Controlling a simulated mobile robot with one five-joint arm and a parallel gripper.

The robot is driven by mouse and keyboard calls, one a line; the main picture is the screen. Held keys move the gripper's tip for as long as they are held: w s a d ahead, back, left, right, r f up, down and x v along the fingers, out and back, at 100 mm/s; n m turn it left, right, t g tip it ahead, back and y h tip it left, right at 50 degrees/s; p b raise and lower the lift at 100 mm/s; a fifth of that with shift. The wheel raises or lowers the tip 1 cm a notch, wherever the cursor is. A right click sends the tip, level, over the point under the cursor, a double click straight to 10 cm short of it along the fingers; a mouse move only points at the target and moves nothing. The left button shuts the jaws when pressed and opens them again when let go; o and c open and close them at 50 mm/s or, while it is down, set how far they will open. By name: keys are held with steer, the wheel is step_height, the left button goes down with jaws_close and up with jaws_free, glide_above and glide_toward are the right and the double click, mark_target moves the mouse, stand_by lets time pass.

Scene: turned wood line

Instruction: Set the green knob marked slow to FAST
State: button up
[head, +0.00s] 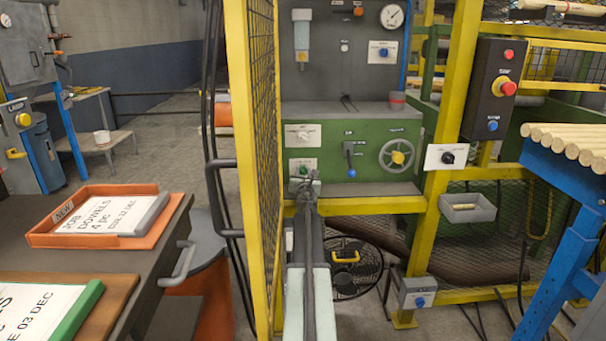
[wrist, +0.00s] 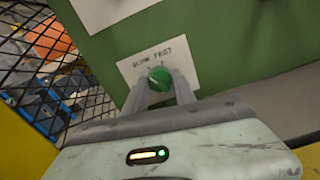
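The green knob (head: 303,170) is on a white plate on the green machine panel, low and left, beside the yellow mesh post. In the wrist view the green knob (wrist: 160,78) sits below the words SLOW and FAST on its white plate (wrist: 160,60). Its pointer is too small to read with certainty. My gripper (wrist: 160,86) has one finger on each side of the knob, and both fingertips seem to touch it. In the head view my gripper (head: 306,186) is at the plate and hides part of it.
A white knob plate (head: 303,135) is just above. The yellow mesh guard (head: 262,150) stands close on the left. A grey ledge (wrist: 285,100) is beside the knob in the wrist view.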

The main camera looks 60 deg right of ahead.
jaws_close()
steer(key=shift+w+d+r, duration=0.1)
steer(key=shift+w+d, duration=0.05)
steer(key=shift+d, duration=0.2)
steer(key=shift+a, duration=0.3)
steer(key=shift+a+m, duration=0.1)
steer(key=shift+m, duration=0.5)
steer(key=m, duration=1)
steer(key=shift+m, duration=0.3)
